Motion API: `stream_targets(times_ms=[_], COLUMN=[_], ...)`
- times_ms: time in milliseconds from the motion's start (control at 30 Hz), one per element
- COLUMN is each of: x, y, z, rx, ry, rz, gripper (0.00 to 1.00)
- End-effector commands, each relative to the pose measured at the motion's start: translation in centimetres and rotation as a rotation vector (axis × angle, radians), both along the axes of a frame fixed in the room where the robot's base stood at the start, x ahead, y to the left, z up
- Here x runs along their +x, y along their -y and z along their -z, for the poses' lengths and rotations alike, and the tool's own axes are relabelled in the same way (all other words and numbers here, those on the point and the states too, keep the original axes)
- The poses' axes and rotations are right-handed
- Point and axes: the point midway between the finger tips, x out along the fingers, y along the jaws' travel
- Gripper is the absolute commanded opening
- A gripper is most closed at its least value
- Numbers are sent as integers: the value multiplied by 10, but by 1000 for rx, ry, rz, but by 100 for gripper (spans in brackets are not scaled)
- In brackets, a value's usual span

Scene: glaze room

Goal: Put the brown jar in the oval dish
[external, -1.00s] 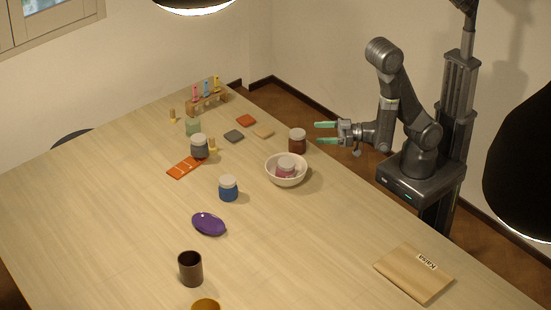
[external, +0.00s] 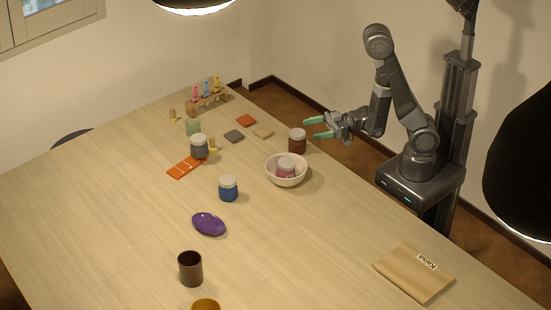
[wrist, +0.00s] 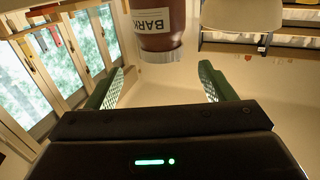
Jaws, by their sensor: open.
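The brown jar (external: 297,143) with a pale lid stands upright on the table near its right edge, behind the white bowl. In the wrist view, which is upside down, the jar (wrist: 163,25) shows a label reading "BARK" and lies beyond the fingertips, between them. My gripper (external: 313,128) has its green fingers apart and nothing between them. It is just right of the jar and looks a little apart from it. A purple oval piece (external: 209,224) lies mid-table and looks like the oval dish; I cannot make out its hollow.
A white bowl (external: 287,178) with a pink jar (external: 286,166) in it stands close to the brown jar. A blue jar (external: 228,188), a grey jar (external: 199,146) and a dark brown cup (external: 191,268) stand farther left.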

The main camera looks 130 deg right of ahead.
Motion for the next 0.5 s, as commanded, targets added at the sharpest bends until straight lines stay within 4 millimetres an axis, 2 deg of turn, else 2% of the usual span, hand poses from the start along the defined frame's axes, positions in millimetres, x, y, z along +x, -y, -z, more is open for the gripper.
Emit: stream_targets(times_ms=[200,500], x=[-2,25], y=[2,9], z=[0,-2], rx=[-3,-3], ry=[-7,-7], rz=[-52,-59], gripper=[76,76])
